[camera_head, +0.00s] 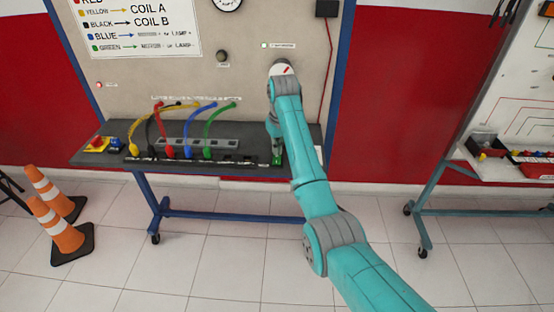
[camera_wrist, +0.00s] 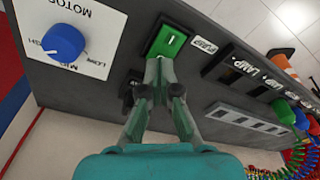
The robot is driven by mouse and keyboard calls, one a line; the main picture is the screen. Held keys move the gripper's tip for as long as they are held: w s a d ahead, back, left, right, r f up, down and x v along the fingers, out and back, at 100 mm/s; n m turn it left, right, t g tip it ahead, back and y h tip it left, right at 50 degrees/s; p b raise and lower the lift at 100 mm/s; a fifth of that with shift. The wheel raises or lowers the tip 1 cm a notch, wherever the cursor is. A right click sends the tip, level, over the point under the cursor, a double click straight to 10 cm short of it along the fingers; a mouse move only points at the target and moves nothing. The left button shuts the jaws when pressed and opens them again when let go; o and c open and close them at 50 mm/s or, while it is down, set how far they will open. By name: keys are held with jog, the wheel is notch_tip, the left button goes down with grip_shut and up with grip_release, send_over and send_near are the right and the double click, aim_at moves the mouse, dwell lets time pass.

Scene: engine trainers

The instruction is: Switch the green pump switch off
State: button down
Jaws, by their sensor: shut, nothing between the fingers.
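The green pump switch (camera_wrist: 168,42) is a green rocker in a dark frame on the bench's sloping dark panel, with a small white mark on its face. It also shows as a small green patch in the head view (camera_head: 277,159). My gripper (camera_wrist: 160,64) is shut and empty, its fingertips together at the near edge of the green rocker. They cover part of that edge, and I cannot tell whether they touch it. In the head view my arm hides most of the gripper.
A blue motor knob (camera_wrist: 63,42) on a white plate is left of the switch in the wrist view. Labelled sockets (camera_wrist: 223,63) and coloured plugs lie to the right. Coloured cables (camera_head: 187,128) arch over the panel's left part. Orange cones (camera_head: 58,224) stand on the floor at left.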

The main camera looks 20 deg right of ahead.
jog(key=shift+f, duration=0.65)
dwell(0.4)
jog(key=shift+r, duration=3.5)
